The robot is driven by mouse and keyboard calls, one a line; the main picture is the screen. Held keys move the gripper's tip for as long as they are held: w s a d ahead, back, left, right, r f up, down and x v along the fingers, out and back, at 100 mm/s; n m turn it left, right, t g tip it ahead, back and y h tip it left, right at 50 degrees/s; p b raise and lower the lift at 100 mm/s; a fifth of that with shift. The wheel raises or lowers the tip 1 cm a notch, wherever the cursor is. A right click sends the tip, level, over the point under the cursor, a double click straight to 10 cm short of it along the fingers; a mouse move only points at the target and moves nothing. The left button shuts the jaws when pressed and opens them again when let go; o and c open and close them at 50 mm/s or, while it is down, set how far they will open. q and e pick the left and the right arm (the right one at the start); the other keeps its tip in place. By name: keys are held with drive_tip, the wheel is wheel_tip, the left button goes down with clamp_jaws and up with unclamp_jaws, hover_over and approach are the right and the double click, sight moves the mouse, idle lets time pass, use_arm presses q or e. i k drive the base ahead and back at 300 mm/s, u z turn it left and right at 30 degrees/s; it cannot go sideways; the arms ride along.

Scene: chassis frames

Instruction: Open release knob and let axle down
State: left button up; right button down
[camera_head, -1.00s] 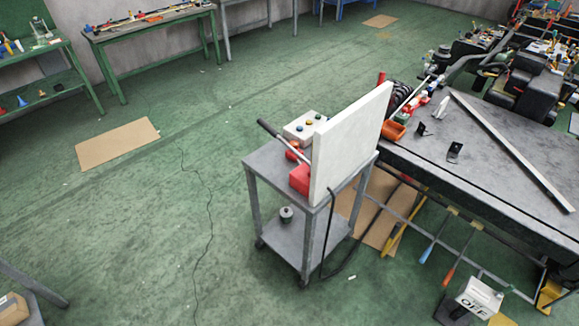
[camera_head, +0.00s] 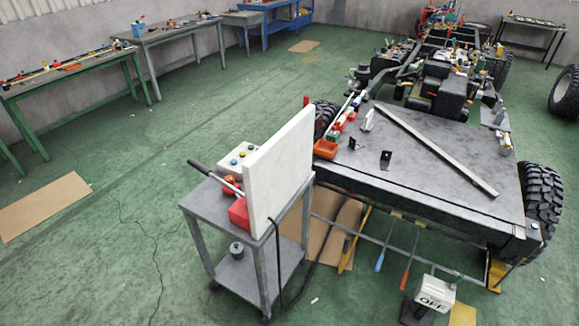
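Neither of my grippers is in view. A grey two-shelf cart (camera_head: 200,200) stands left of the chassis. On its top is a red unit (camera_head: 238,212) with a long black-gripped lever (camera_head: 213,178), partly hidden behind an upright white panel (camera_head: 285,160). A release knob cannot be made out; the red unit is too small and partly covered. The chassis (camera_head: 440,185) has a flat grey deck with a large tyre (camera_head: 542,205) at its right end. A thin bar (camera_head: 455,270) runs low under the deck edge; whether it is the axle I cannot tell.
A white box with coloured buttons (camera_head: 238,158) sits on the cart. A white OFF box (camera_head: 436,292) stands at front right. A black cable hangs from the cart. Workbenches (camera_head: 175,35) line the wall.

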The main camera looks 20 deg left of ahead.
sight(230, 179)
drive_tip(key=z, duration=0.45)
drive_tip(key=i, duration=1.2)
drive_tip(key=u, duration=0.55)
